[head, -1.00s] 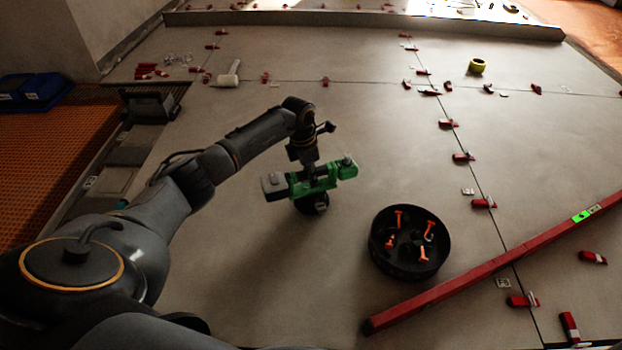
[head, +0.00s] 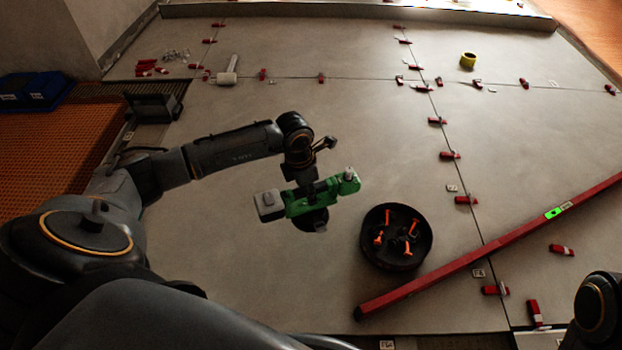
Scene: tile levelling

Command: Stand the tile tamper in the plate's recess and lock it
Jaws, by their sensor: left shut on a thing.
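The green tile tamper (head: 336,188) with a grey battery end and a dark round foot hangs from my left gripper (head: 308,190), which is shut on it. The tamper is held left of the round black plate (head: 375,250), apart from it, with its foot facing down. The plate lies on the tiles and has several orange levers around a dark centre; the recess itself is too dark to make out clearly. My right gripper is not in view; only a part of my right arm shows at the lower right edge.
A long red spirit level (head: 450,268) lies diagonally right of the plate. Red wedges and clips sit along the tile joints. A white mallet (head: 229,72) and a yellow tape roll (head: 468,60) lie farther back. The tile left of the plate is clear.

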